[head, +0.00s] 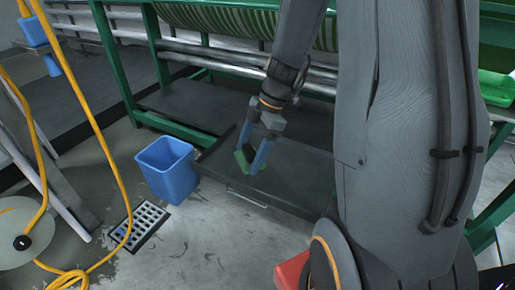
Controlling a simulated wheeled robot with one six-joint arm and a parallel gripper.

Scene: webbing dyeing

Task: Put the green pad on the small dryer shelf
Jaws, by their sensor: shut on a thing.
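My gripper (254,158) shows in the middle of the head view, pointing down with its blue fingers. It is shut on the green pad (242,161), a small green piece at the fingertips. A flat dark shelf (290,180) with a handle on its front edge juts out from the green-framed machine; it appears to be the small dryer shelf. The gripper and pad are over the left part of this shelf. I cannot tell whether the pad touches it. The fingers hide part of the pad.
A blue bin (167,170) stands on the floor just left of the shelf. A floor grate (140,226) and a yellow hose (100,135) lie further left. Green machine posts (118,65) and metal rails are behind. A green container (496,88) is at far right.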

